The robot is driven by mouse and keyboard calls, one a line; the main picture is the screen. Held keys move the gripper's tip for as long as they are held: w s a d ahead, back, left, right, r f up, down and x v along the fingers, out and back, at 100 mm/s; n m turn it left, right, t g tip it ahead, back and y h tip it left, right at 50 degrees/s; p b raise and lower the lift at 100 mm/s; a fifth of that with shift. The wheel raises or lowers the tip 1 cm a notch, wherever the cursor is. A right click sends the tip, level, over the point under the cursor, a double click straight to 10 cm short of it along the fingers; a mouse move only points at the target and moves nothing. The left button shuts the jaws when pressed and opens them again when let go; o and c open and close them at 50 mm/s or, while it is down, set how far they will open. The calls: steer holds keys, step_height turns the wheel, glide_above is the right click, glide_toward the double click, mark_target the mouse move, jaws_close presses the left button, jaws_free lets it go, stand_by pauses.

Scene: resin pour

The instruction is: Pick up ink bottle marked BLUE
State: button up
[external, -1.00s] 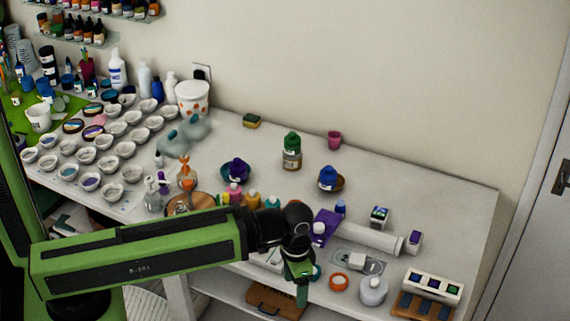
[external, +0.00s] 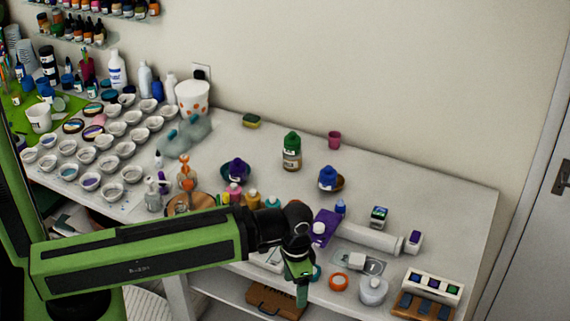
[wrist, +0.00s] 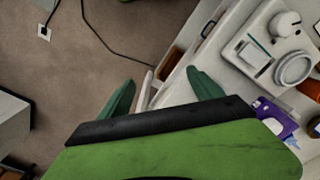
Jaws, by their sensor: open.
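A blue-capped ink bottle (external: 328,178) stands with a brown dish (external: 341,184) at the middle right of the bench. Its label is too small to read. A smaller blue-capped bottle (external: 340,207) stands nearer the front, also unreadable. My gripper (external: 302,292) hangs at the bench's front edge, well in front of both bottles and apart from them. In the wrist view my gripper (wrist: 160,75) has its two green fingers spread with nothing between them. No blue bottle shows there.
A purple box (external: 324,229), white roll (external: 373,238) and orange ring (external: 338,282) lie near my gripper. Floor (wrist: 100,45) shows below the edge.

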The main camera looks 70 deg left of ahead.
steer(key=c, duration=0.4)
